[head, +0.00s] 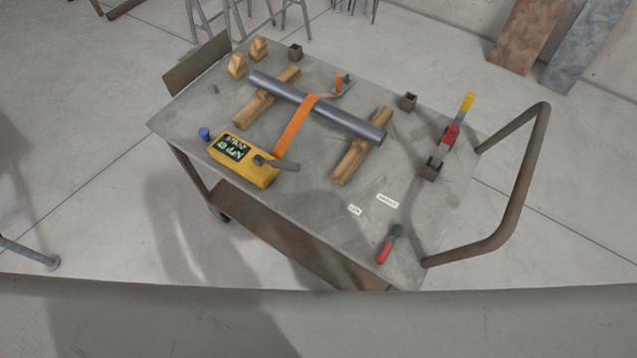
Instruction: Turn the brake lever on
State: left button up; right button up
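A short lever with a red handle (385,253) and a dark grey round head (395,230) is at the front right corner of the cart top. Its handle points toward the front edge. Two small white labels (387,201) are on the top behind it, too small to read surely. I cannot tell whether this is the brake lever or which position is on. A taller lever with a yellow tip and red body (451,134) stands in a dark block (431,170) at the right. Neither of my grippers is in view.
The grey cart (310,208) has a bent brown handle (520,195) at the right. The front right top is mostly clear.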

aim_at(397, 231)
jog(key=z, duration=0.8)
